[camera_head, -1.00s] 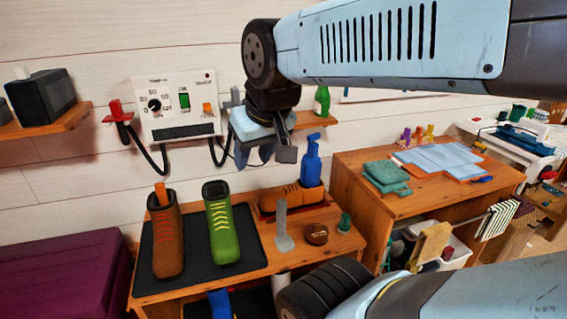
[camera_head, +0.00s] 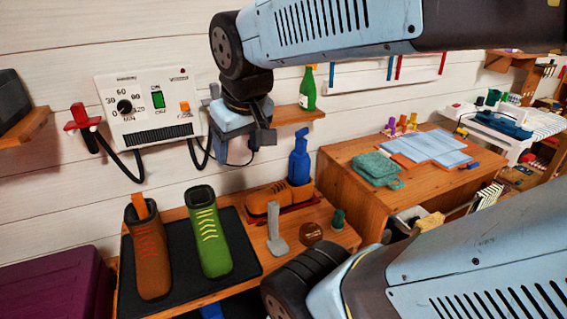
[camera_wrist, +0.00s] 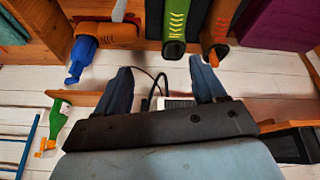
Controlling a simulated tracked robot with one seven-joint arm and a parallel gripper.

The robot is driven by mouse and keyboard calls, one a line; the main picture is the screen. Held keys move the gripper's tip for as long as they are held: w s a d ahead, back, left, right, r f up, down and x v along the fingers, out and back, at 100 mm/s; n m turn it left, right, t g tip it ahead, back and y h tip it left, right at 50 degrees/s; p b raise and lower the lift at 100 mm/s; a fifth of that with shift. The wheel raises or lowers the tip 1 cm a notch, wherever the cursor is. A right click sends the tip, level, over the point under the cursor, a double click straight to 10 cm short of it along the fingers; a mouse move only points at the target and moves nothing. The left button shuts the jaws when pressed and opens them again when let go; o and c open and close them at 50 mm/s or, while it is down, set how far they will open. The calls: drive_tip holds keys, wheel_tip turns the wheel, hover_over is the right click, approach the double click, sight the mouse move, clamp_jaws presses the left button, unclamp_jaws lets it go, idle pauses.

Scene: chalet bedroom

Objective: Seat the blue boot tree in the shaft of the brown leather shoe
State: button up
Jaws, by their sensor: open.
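The blue boot tree (camera_head: 299,165), a narrow-necked piece with a knobbed top, stands upright at the right end of a low brown leather shoe (camera_head: 262,199) on the wooden bench. I cannot tell whether it sits inside the shoe or behind it. In the wrist view, the blue boot tree (camera_wrist: 80,55) and the brown shoe (camera_wrist: 106,35) are at the upper left, outside my fingers. A taller brown boot (camera_head: 150,255) with red laces stands at left, with an orange piece in its top. My gripper (camera_head: 241,142) is open and empty above the bench; its spread fingers show in the wrist view (camera_wrist: 160,66).
A green boot (camera_head: 210,235) stands on the black mat (camera_head: 240,254). A wall control box (camera_head: 152,108) with cables is behind my gripper. A green bottle (camera_head: 308,90) stands on a shelf.

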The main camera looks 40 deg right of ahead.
drive_tip(key=w+d+f+n+g+h, duration=0.2)
drive_tip(key=w+d+f+g+h, duration=0.15)
drive_tip(key=d, duration=0.25)
drive_tip(key=w+d+f+n+g+h, duration=0.1)
drive_tip(key=w+d+f+g+h, duration=0.1)
drive_tip(key=d+f, duration=0.35)
drive_tip(key=n+t+h, duration=0.4)
drive_tip(key=n+h, duration=0.8)
drive_tip(key=n, duration=0.4)
approach(300, 146)
drive_tip(key=shift+g+y, duration=0.25)
drive_tip(key=d, duration=0.2)
drive_tip(key=w+d, duration=0.1)
drive_tip(key=d, duration=0.5)
drive_tip(key=shift+w+r, duration=0.25)
drive_tip(key=shift+w+d, duration=0.25)
drive_tip(key=shift+d, duration=0.6)
drive_tip(key=shift+w+d, duration=0.25)
drive_tip(key=shift+d, duration=0.65)
drive_tip(key=shift+w+d, duration=0.3)
drive_tip(key=shift+d, duration=0.55)
clamp_jaws()
drive_tip(key=shift+r, duration=0.1)
